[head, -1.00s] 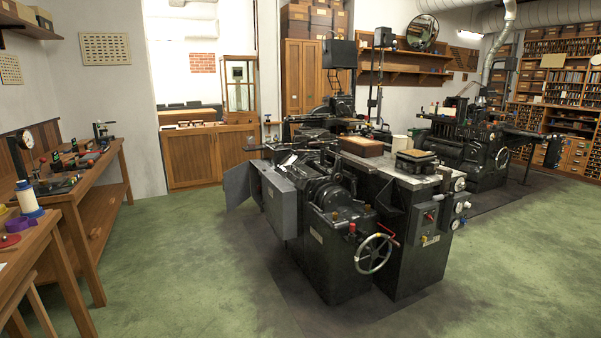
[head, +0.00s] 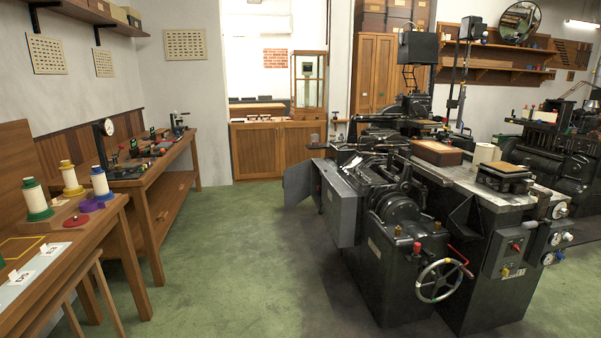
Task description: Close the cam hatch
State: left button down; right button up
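The black type caster (head: 400,240) stands right of centre in the head view, with a spoked handwheel (head: 438,280) at its front. On its left side is a grey metal box or panel (head: 338,205). A grey flap (head: 297,184) stands out to the left from the machine behind that panel and looks like an open hatch. I cannot tell for certain which of these is the cam hatch. Neither of my grippers is in view.
Wooden workbenches (head: 165,183) with gauges and thread spools run along the left wall. A stool (head: 80,300) stands at the front left. Green floor (head: 240,250) is clear between benches and caster. A wooden cabinet (head: 275,150) stands at the back.

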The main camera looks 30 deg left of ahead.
aim_at(376, 178)
jog(key=u, duration=0.85)
jog(key=i, duration=2.5)
jog(key=z, duration=0.45)
